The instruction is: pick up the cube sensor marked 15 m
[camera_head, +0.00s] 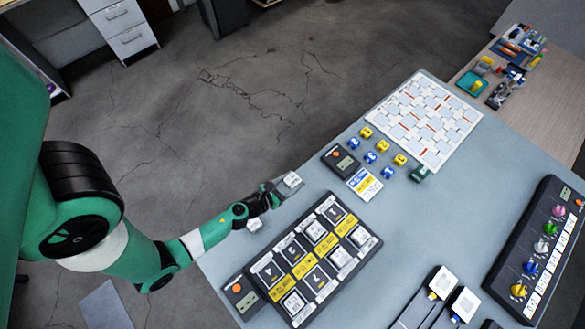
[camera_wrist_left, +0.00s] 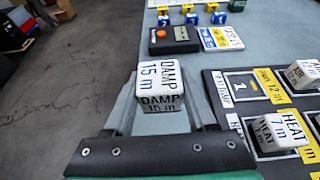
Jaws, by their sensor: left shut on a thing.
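The white cube sensor (camera_wrist_left: 160,78) reads "DAMP 15 m" on its top and side in the left wrist view. It sits between the fingertips of my left gripper (camera_wrist_left: 162,100), which is shut on it. In the head view the cube (camera_head: 292,180) shows at the tip of my left gripper (camera_head: 276,190), by the table's left edge. I cannot tell how far it is above the surface. My right gripper is not in view.
A black board (camera_head: 322,272) with yellow labels and several white cubes lies just right of the gripper. A "HEAT 7 m" cube (camera_wrist_left: 275,133) is on it. A small black device (camera_head: 341,160) stands beyond.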

